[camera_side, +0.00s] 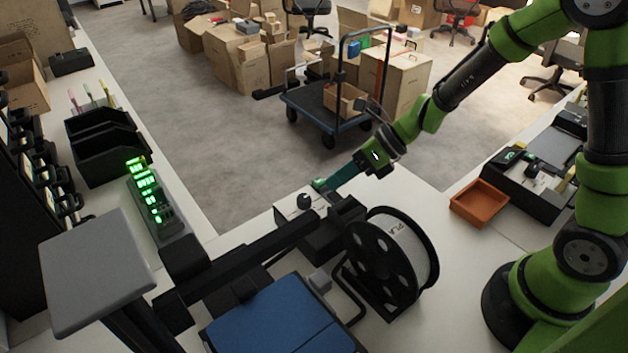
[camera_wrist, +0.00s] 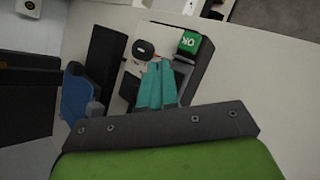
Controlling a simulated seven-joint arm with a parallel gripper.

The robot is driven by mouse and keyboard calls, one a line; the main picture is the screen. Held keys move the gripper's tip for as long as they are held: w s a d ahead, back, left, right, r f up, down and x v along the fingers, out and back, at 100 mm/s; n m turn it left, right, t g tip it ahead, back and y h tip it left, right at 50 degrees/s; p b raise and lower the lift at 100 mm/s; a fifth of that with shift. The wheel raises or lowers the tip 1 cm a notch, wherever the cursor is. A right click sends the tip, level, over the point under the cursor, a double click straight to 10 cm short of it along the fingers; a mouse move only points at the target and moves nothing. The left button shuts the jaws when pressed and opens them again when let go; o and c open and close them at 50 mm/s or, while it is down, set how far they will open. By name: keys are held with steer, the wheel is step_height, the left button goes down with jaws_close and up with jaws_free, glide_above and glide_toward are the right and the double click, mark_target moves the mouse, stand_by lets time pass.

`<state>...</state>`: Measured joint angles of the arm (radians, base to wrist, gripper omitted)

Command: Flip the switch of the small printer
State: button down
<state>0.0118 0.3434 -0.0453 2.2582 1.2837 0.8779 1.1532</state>
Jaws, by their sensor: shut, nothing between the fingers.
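The small printer shows in the side view with its blue bed (camera_side: 275,325) at the bottom and a dark arm (camera_side: 250,255) above it. At its far end is a light control panel (camera_side: 288,203) with a black knob (camera_side: 304,201) and a green part (camera_side: 319,184). In the wrist view the panel (camera_wrist: 130,70) carries the knob (camera_wrist: 143,47) and a green block marked OK (camera_wrist: 188,43). My gripper (camera_side: 328,186) has teal fingers, shut and empty; their tips (camera_wrist: 158,66) are over the panel between knob and green block. I cannot make out the switch; the fingers cover part of the panel.
A black filament spool (camera_side: 395,255) stands right of the printer, close to my arm. An orange tray (camera_side: 480,203) lies further right. A device with green lit displays (camera_side: 152,205) and black bins (camera_side: 100,145) are on the left. Bare table lies between spool and tray.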

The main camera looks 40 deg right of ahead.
mark_target(341, 196)
steer(key=shift+f, duration=0.15)
stand_by(0.3)
steer(key=shift+f, duration=0.3)
steer(key=shift+w+f, duration=0.1)
steer(key=shift+f, duration=0.15)
stand_by(0.5)
steer(key=shift+r, duration=0.1)
steer(key=shift+r, duration=0.6)
steer(key=shift+s+r, duration=0.2)
steer(key=shift+r, duration=1.05)
steer(key=shift+s+r, duration=0.2)
steer(key=shift+r, duration=1.05)
